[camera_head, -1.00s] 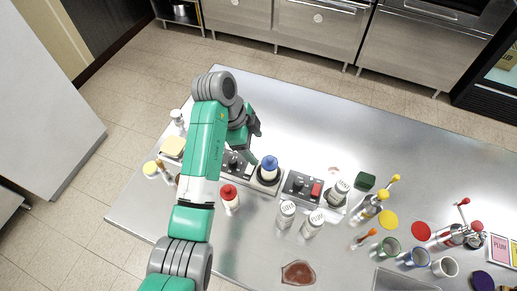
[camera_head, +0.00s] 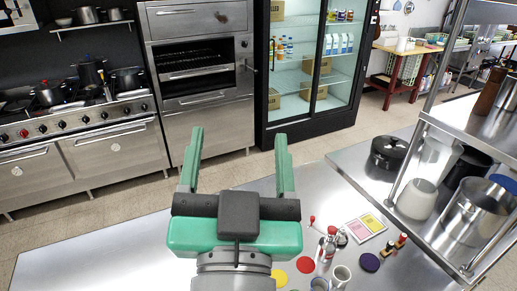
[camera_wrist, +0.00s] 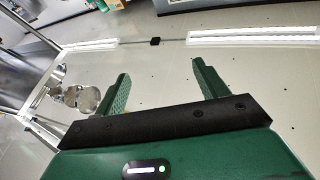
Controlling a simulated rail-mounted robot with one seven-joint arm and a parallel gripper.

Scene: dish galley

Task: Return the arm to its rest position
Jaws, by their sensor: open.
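My gripper (camera_head: 238,165) is raised in front of the head camera, with its two green fingers pointing up and spread wide apart. Nothing is between the fingers. In the wrist view my gripper (camera_wrist: 160,88) is also open and empty, facing a pale surface with light strips. My arm below it is mostly out of the frame.
The steel counter (camera_head: 90,250) lies below, with a red-topped bottle (camera_head: 327,246), a mug (camera_head: 341,275), coloured discs and cards (camera_head: 365,227) at its right. A steel shelf (camera_head: 460,110) with pots stands close on the right. A stove (camera_head: 80,130) and glass-door fridge (camera_head: 310,70) stand behind.

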